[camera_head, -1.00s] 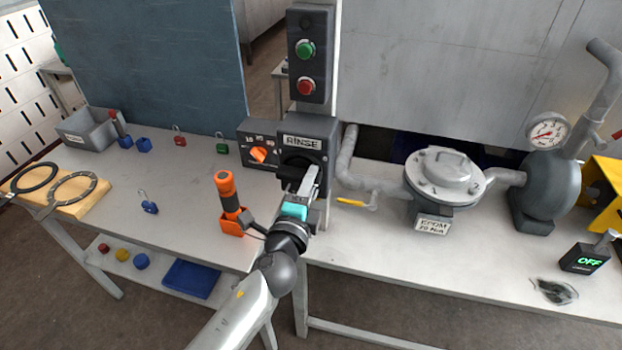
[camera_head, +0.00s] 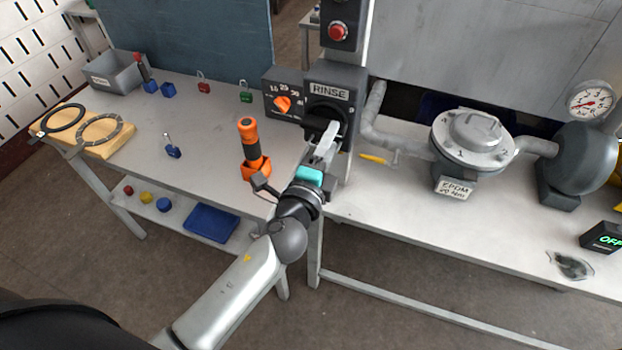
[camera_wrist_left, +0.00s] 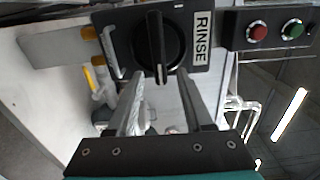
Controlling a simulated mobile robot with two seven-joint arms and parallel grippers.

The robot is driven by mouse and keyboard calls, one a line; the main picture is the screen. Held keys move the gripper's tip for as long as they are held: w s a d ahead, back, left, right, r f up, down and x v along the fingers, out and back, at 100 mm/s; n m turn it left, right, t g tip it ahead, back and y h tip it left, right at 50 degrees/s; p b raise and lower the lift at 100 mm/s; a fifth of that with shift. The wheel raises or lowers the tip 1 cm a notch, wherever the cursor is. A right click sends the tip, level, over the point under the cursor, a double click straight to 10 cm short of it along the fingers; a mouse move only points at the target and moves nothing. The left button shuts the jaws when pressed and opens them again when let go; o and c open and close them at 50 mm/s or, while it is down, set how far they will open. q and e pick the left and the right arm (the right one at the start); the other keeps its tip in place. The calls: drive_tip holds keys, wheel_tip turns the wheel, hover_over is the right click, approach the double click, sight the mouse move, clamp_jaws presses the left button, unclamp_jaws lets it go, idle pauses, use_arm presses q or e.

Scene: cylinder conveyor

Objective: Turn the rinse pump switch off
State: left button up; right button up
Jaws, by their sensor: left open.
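The rinse pump switch is a black rotary knob (camera_head: 325,116) on a dark box (camera_head: 351,72) with a RINSE label (camera_head: 331,91). In the left wrist view the knob (camera_wrist_left: 157,45) shows nearly straight on, its grip bar parallel to the label and a pale mark near its lower end. My left gripper (camera_head: 329,128) is open and empty, right in front of the knob. In the left wrist view its two fingertips (camera_wrist_left: 160,76) point at the knob, one to each side of the bar's lower end. I cannot tell whether they touch it. My right gripper is not in view.
An orange selector (camera_head: 283,104) is left of the box; a red button (camera_head: 338,32) is above it. An orange-handled tool (camera_head: 249,138) stands in its holder close beside my left wrist.

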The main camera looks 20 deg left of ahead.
use_arm(q)
drive_tip(key=s+b, duration=0.3)
drive_tip(key=s, duration=0.8)
drive_tip(key=shift+s+a, duration=0.2)
drive_tip(key=shift+s, duration=0.15)
drive_tip(key=s+a+f+n+g+b, duration=0.1)
drive_tip(key=s+f+n+g, duration=0.15)
drive_tip(key=f, duration=0.95)
drive_tip(key=s+f+n+g+b, duration=0.2)
drive_tip(key=f+g, duration=0.1)
drive_tip(key=f, duration=1)
drive_tip(key=s+a+f+n+g+b, duration=0.1)
drive_tip(key=s+f+n+g, duration=0.15)
drive_tip(key=f, duration=0.95)
drive_tip(key=s+a+f+n+g+b, duration=0.2)
drive_tip(key=s+f+n+g, duration=0.2)
drive_tip(key=s+f, duration=0.6)
drive_tip(key=s+a+f+n+g+b, duration=0.2)
drive_tip(key=s+f+n+g, duration=0.3)
drive_tip(key=s+f, duration=0.6)
drive_tip(key=s, duration=0.3)
drive_tip(key=shift+s+a+f+y, duration=0.25)
drive_tip(key=shift+y, duration=0.05)
